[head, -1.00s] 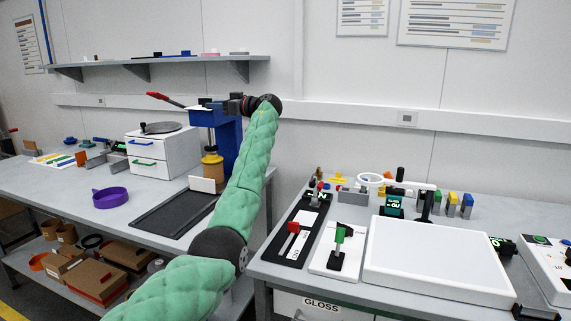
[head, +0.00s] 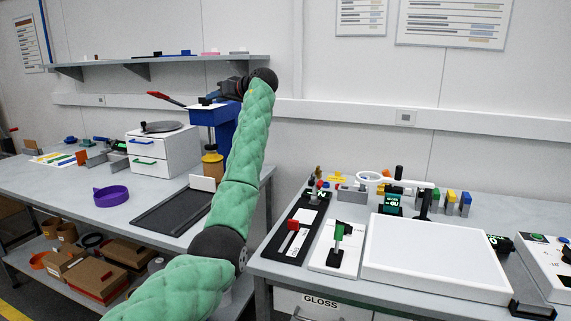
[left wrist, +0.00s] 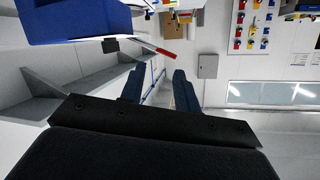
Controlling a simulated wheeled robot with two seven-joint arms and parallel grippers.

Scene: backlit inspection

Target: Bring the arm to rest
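My left arm, in a green padded cover, rises from the bottom of the head view. Its dark left gripper (head: 222,92) is held up in front of the wall, pointing left, just above the blue press-like stand (head: 224,130). In the left wrist view the two dark blue fingers of the left gripper (left wrist: 158,88) stand apart with nothing between them. Part of the blue stand (left wrist: 75,20) shows at the upper left there, with its red-tipped lever (left wrist: 165,53) beyond the fingertips. My right gripper does not show.
A wall shelf (head: 180,60) runs behind the left gripper. The left bench holds a white drawer unit (head: 162,150), a black tray (head: 172,212) and a purple ring (head: 110,196). The right bench holds a white light panel (head: 436,260) and several small fixtures. A gap separates the benches.

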